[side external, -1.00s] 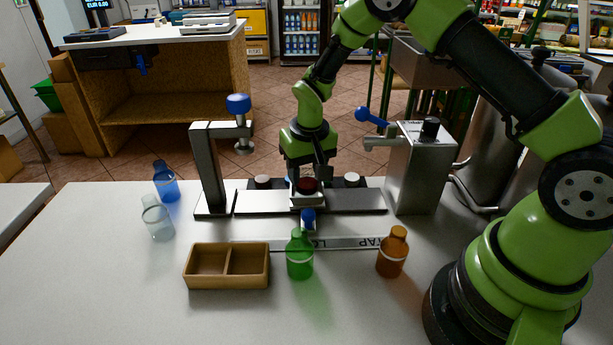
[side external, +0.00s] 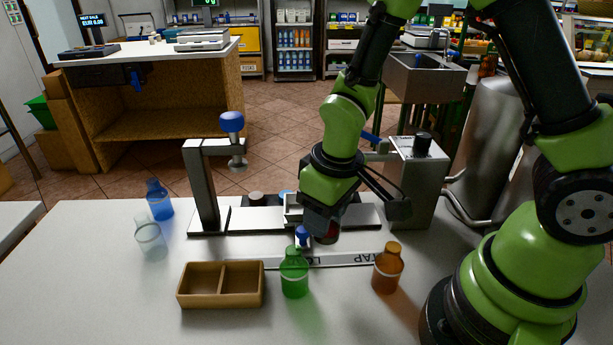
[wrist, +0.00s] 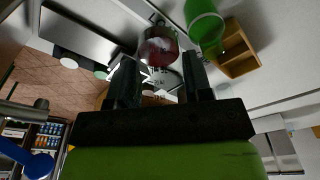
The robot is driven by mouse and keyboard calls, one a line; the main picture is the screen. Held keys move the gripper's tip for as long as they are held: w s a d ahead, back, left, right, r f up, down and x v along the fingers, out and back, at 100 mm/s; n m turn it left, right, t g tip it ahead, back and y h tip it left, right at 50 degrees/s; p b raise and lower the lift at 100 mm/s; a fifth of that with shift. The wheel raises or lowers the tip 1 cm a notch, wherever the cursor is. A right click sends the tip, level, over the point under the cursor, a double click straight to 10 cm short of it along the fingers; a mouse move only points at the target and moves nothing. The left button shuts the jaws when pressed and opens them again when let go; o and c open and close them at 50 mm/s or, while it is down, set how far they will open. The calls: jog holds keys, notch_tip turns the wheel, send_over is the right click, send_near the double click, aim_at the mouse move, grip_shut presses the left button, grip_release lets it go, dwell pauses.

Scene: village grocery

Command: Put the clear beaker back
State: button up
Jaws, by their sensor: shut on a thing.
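My gripper (side external: 358,212) is shut on the clear beaker, which shows between the fingers in the wrist view (wrist: 160,50). Dark red content shows in the beaker, with marks on its clear wall. In the side view the gripper leans, and only the dark red part of the beaker (side external: 327,233) shows below it; the fingers hide much of the rest. The beaker is in front of the metal rail and to the right of a small white-edged square holder (side external: 292,208). Whether it touches anything below cannot be told.
A green bottle (side external: 294,278) and an amber bottle (side external: 387,270) stand in front. A two-part wooden tray (side external: 221,286) lies left of the green bottle. Clear (side external: 149,236) and blue (side external: 159,202) bottles stand far left. A metal post (side external: 203,190) and a steel box (side external: 416,180) flank the rail.

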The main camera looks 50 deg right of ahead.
jog(key=shift+n, duration=0.8)
jog(key=shift+s+a+f, duration=0.1)
jog(key=shift+s+f, duration=0.6)
jog(key=shift+f, duration=0.55)
jog(key=shift+s+a+f, duration=0.1)
jog(key=shift+s+f, duration=0.6)
jog(key=shift+f, duration=0.5)
jog(key=shift+s+a+f, duration=0.1)
jog(key=shift+s+f, duration=0.6)
jog(key=shift+f, duration=0.55)
jog(key=shift+f, duration=0.4)
jog(key=o, duration=1.4)
jog(key=shift+r, duration=4)
